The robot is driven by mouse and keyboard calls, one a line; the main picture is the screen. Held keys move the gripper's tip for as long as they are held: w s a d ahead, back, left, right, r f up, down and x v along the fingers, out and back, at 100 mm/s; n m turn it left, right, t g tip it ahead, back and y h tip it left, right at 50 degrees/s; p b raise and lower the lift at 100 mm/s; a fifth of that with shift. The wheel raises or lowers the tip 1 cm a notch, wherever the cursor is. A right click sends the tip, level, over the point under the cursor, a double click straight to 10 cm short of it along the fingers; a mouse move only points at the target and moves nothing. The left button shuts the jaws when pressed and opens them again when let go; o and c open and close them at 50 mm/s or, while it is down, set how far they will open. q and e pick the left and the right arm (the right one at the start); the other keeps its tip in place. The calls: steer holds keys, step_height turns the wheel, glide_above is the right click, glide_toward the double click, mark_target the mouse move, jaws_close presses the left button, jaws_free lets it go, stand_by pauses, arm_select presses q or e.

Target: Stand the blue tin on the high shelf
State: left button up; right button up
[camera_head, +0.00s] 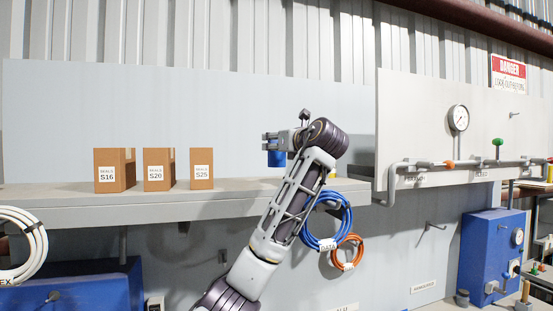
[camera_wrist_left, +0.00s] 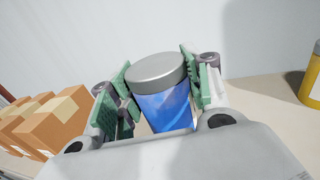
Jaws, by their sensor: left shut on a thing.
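The blue tin (camera_head: 276,159) is at my left gripper (camera_head: 277,147), over the high shelf (camera_head: 235,190). In the head view its lower end shows above the line of the shelf's back edge, so it looks held clear of the shelf. The left wrist view shows the tin (camera_wrist_left: 162,100) with its grey lid, between the green finger pads of my left gripper (camera_wrist_left: 160,85), which is shut on it. It looks about upright. Its bottom is hidden in the wrist view. My right gripper is out of view.
Cardboard boxes (camera_head: 159,170) stand on the shelf to the left. A yellow container (camera_wrist_left: 311,75) stands on the shelf to the right. Blue (camera_head: 327,222) and orange (camera_head: 347,252) cable coils hang below. The shelf between boxes and arm is clear.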

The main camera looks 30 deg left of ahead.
mark_target(281, 158)
arm_select(q)
steer(key=shift+f, duration=0.3)
steer(key=shift+f, duration=0.1)
steer(key=shift+f+p, duration=0.4)
steer(key=shift+f, duration=1.6)
steer(key=shift+f, duration=0.15)
steer(key=o, duration=1.2)
steer(key=shift+c, duration=0.2)
steer(key=shift+s, duration=0.1)
steer(key=b+v, duration=0.3)
steer(key=v, duration=0.9)
steer(key=shift+b, duration=0.4)
